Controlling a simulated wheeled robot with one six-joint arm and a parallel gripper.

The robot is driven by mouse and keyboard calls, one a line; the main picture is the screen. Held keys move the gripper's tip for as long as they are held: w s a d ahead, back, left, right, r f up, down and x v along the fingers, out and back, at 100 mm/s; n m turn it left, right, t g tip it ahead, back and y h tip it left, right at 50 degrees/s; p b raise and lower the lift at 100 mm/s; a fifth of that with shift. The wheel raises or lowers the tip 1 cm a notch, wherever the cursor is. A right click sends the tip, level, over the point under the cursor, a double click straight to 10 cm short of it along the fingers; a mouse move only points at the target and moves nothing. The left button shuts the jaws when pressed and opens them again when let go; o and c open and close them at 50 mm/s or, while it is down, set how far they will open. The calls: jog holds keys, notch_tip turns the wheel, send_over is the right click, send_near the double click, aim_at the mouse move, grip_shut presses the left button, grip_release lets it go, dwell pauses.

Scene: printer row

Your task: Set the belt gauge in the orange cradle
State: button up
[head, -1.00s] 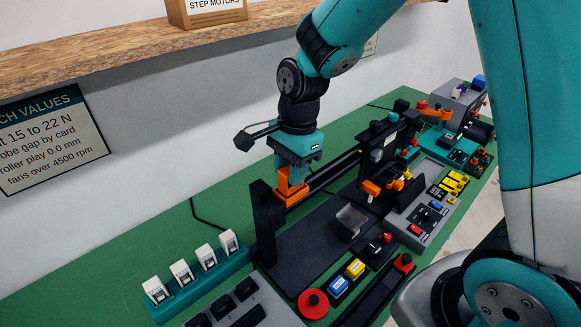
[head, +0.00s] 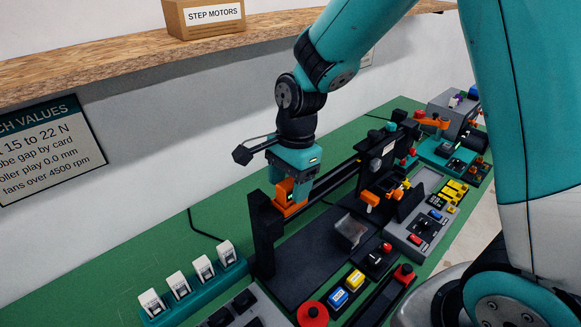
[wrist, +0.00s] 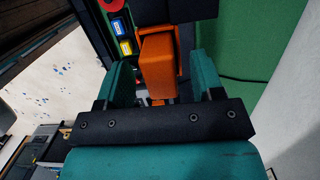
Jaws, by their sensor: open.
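An orange block (wrist: 157,70), seemingly the belt gauge, stands between my gripper's teal fingers in the wrist view, with a gap on each side. In the head view the orange block (head: 284,189) shows at the left end of the black rail, partly covered by my gripper (head: 296,186). Orange bracket parts (head: 292,209) show at its foot and edge it in the wrist view; they look like the orange cradle. How fully the block sits in them is hidden. My gripper (wrist: 161,75) is open, pointing down around the block.
A black end post (head: 264,232) stands close left of my gripper. The rail (head: 335,178) runs right to a carriage with orange parts (head: 370,198). White switches (head: 203,267) line the front left.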

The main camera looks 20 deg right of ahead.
notch_tip(320, 180, up, 17)
jog(key=d+b, duration=0.2)
jog(key=shift+w+d, duration=0.25)
jog(key=shift+w, duration=0.15)
jog(key=s+a+f+n+y+b, duration=0.1)
jog(key=s+a+f+n+b, duration=0.2)
jog(key=s+f+n, duration=0.4)
jog(key=s+a+f+n+y+b, duration=0.1)
jog(key=s+a+f+n+b, duration=0.3)
jog(key=s+f+n, duration=0.3)
jog(key=s+n+b, duration=0.1)
jog(key=s+n, duration=0.4)
jog(key=n, duration=0.2)
jog(key=shift+s+f+n+t, duration=0.15)
jog(key=shift+n+t, duration=0.15)
